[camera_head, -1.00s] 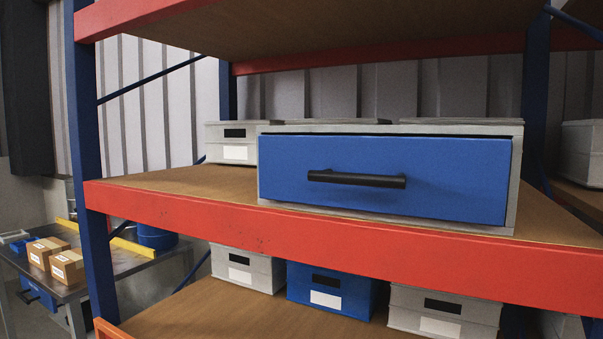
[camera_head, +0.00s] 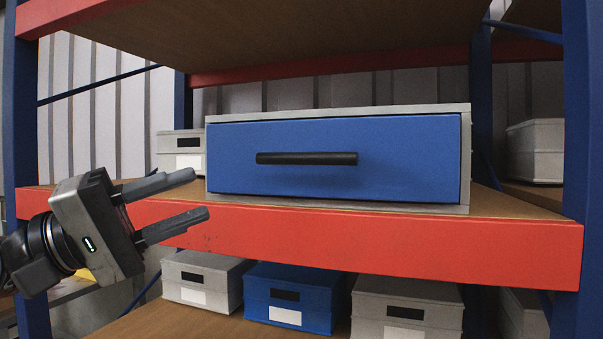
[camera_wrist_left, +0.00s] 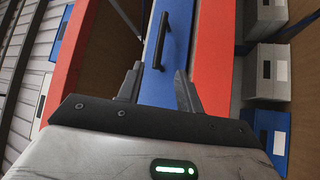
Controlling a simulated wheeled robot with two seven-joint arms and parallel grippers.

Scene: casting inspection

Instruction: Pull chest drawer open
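The chest drawer (camera_head: 420,170) has a blue front in a grey chest (camera_head: 340,111) on the middle shelf. Its front sits flush in the chest, so it is shut. A black horizontal bar handle (camera_head: 307,158) is on the front. My left gripper (camera_head: 202,195) is open and empty, to the left of the handle and in front of the shelf. In the left wrist view, the open fingers (camera_wrist_left: 157,88) point toward the blue drawer front (camera_wrist_left: 180,20), with the handle (camera_wrist_left: 162,42) ahead and apart from them. My right gripper is not in view.
The red shelf beam (camera_head: 400,246) runs just below the drawer. A blue upright (camera_head: 580,180) stands at the right. Grey boxes (camera_head: 205,279) and a blue box (camera_head: 290,298) sit on the lower shelf. Space in front of the drawer is clear.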

